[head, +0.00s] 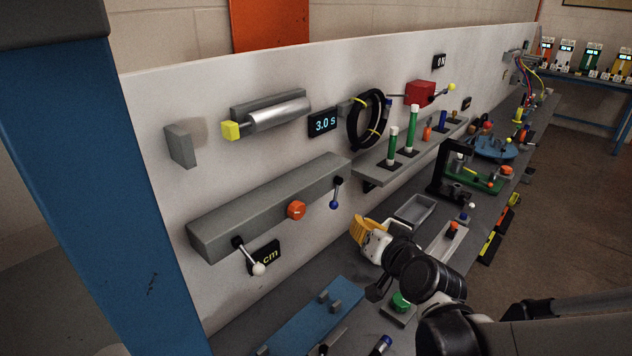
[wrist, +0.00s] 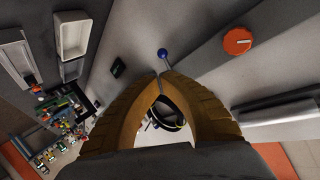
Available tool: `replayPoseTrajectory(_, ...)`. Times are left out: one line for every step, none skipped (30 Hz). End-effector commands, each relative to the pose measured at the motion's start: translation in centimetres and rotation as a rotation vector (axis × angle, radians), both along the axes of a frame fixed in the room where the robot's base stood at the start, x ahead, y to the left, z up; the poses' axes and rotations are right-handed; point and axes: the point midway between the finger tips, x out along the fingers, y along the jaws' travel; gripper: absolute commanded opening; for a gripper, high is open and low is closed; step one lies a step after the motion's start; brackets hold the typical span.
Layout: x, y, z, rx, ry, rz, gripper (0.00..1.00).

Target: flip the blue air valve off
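The blue air valve is a small lever with a blue ball end (head: 334,204), mounted on the grey manifold bar (head: 262,207) on the wall panel. In the head view the lever hangs down from its pivot. In the wrist view the blue ball (wrist: 162,52) shows just beyond my fingertips, with part of its thin stem visible beside them. My gripper (head: 359,229) has yellow-orange fingers and is right of and below the lever in the head view. In the wrist view its fingertips (wrist: 160,76) meet, with nothing seen between them. They appear apart from the ball.
An orange knob (head: 296,210) sits left of the blue lever, and a white-ball lever (head: 258,268) further left. A shelf with green cylinders (head: 391,128) juts out at right. A grey tray (head: 415,209) and blue plate (head: 316,318) lie on the bench.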

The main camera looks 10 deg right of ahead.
Motion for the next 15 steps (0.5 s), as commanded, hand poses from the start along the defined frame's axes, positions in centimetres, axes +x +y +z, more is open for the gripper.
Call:
replayPoseTrajectory(0.8,0.1,-0.5,-0.001,0.000,0.003,0.00)
replayPoseTrajectory(1.3,0.2,-0.7,-0.002,0.001,0.003,0.00)
replayPoseTrajectory(2.1,0.3,-1.0,-0.001,0.001,0.003,0.00)
replayPoseTrajectory(2.7,0.3,-1.2,-0.001,0.001,0.003,0.00)
replayPoseTrajectory(3.3,0.4,-1.4,-0.002,0.001,0.003,0.00)
replayPoseTrajectory(4.2,0.5,-1.7,-0.001,0.001,0.003,0.00)
replayPoseTrajectory(4.8,0.5,-1.9,-0.002,0.001,0.003,0.00)
replayPoseTrajectory(5.4,0.6,-2.1,-0.002,0.001,0.003,0.00)
replayPoseTrajectory(6.3,0.7,-2.4,-0.002,0.001,0.003,0.00)
replayPoseTrajectory(6.9,0.7,-2.5,-0.002,0.001,0.003,0.00)
replayPoseTrajectory(7.4,0.8,-2.7,-0.002,0.001,0.003,0.00)
replayPoseTrajectory(8.2,0.8,-3.0,-0.002,0.002,0.003,0.00)
replayPoseTrajectory(8.7,0.9,-3.1,-0.002,0.002,0.003,0.00)
replayPoseTrajectory(9.1,0.9,-3.3,-0.002,0.002,0.003,0.00)
replayPoseTrajectory(9.8,1.0,-3.5,-0.002,0.002,0.003,0.00)
